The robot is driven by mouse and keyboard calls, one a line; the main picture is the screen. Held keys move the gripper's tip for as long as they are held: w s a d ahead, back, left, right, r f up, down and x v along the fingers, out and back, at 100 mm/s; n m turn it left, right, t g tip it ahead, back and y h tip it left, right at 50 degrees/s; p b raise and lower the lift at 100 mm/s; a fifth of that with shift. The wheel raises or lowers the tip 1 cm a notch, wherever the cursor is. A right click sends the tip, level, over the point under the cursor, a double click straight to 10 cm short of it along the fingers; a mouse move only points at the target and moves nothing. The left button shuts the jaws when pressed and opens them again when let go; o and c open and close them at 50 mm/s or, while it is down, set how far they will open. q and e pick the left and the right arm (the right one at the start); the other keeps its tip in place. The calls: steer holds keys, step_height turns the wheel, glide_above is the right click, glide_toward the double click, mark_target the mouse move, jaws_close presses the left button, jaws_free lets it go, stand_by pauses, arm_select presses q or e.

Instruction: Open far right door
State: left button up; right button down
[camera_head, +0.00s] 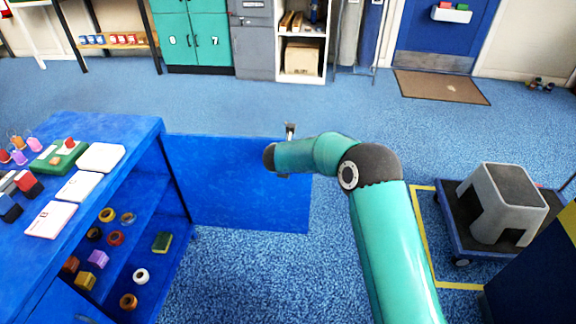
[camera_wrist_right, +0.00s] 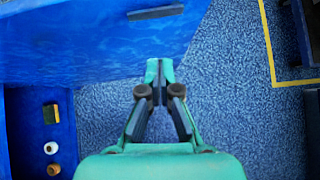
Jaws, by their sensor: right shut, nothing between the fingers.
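The far right door (camera_head: 235,190) is a blue panel standing wide open, sticking out to the right from the far end of the blue cabinet (camera_head: 140,135). In the right wrist view the door (camera_wrist_right: 80,45) fills the upper left, with its dark handle (camera_wrist_right: 155,13) near the top. My right gripper (camera_wrist_right: 158,82) is shut and empty, close to the door's lower edge in that view; contact cannot be told. In the head view my right arm hides most of the gripper in front of the door's free end. My left gripper is not in view.
Cabinet shelves hold rings, blocks and a sponge (camera_head: 162,242); trays and small items lie on top. Another blue door (camera_head: 65,305) stands at the lower left. A grey step stool (camera_head: 500,200) sits on a trolley at the right. Carpet beyond the door is clear.

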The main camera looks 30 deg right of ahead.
steer(key=s+f+v, duration=0.2)
steer(key=v, duration=1.1)
steer(key=s+a+f+m+g+y+b, duration=0.1)
steer(key=s+f+g, duration=0.2)
steer(key=s+f, duration=0.55)
steer(key=s+f+m+g+y, duration=0.25)
steer(key=s+f, duration=0.35)
steer(key=f, duration=0.6)
steer(key=s+a+f+m+y, duration=0.35)
steer(key=s+a+m, duration=0.45)
steer(key=m, duration=0.5)
steer(key=s+a+f+m+y, duration=0.35)
steer(key=s+a+m, duration=0.45)
steer(key=m, duration=0.6)
arm_select(q)
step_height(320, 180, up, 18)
steer(key=p, duration=1.9)
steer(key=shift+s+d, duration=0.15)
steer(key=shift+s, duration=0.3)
arm_select(e)
step_height(320, 180, up, 19)
steer(key=s, duration=0.1)
steer(key=shift+d+f+g+h, duration=0.2)
steer(key=shift+d+g+h, duration=0.15)
steer(key=shift+d, duration=0.05)
